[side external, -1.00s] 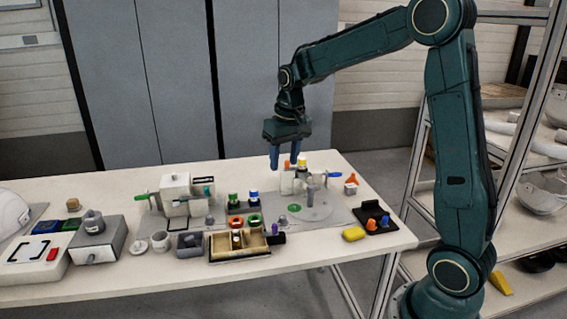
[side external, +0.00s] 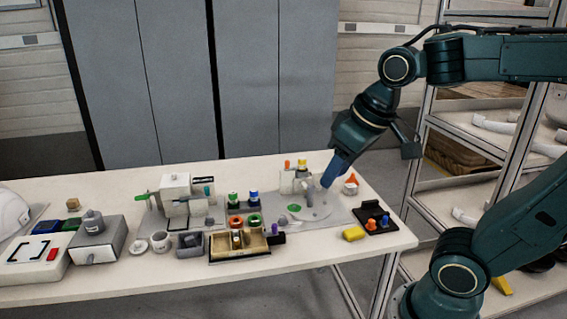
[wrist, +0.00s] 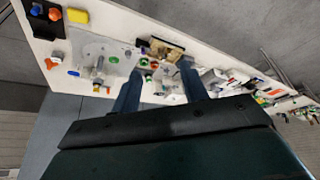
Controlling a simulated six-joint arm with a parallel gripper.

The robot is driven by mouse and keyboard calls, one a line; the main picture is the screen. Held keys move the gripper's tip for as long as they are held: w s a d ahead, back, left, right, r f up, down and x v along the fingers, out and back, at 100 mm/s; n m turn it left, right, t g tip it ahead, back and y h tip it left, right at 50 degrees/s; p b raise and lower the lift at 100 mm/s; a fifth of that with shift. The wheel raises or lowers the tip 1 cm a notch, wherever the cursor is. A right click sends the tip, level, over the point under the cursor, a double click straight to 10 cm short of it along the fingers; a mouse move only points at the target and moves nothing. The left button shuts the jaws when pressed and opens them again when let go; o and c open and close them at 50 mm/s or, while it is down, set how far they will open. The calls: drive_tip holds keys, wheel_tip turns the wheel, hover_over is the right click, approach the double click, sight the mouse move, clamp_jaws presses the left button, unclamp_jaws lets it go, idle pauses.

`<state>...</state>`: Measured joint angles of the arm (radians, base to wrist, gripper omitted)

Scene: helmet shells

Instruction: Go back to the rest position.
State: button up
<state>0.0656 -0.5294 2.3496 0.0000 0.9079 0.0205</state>
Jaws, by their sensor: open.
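My gripper (side external: 334,171) is in the side external view, tilted down and to the left above the right part of the table. In the wrist view my gripper (wrist: 158,80) shows two blue fingers spread apart with nothing held between them. The white table (side external: 130,290) lies beyond the fingers.
A yellow block (side external: 354,233) and a black holder (side external: 372,212) with orange and blue pieces are at the table's right end. A wooden tray (side external: 240,258) is at the front middle. A metal shelf rack (side external: 420,200) stands right of the table.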

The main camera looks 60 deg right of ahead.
drive_tip(key=shift+n+t, duration=0.4)
drive_tip(key=shift+n, duration=0.1)
drive_tip(key=s, duration=0.1)
drive_tip(key=s+a+f, duration=0.1)
drive_tip(key=s, duration=0.3)
drive_tip(key=shift+s+a+f, duration=0.1)
drive_tip(key=shift+a+f, duration=0.15)
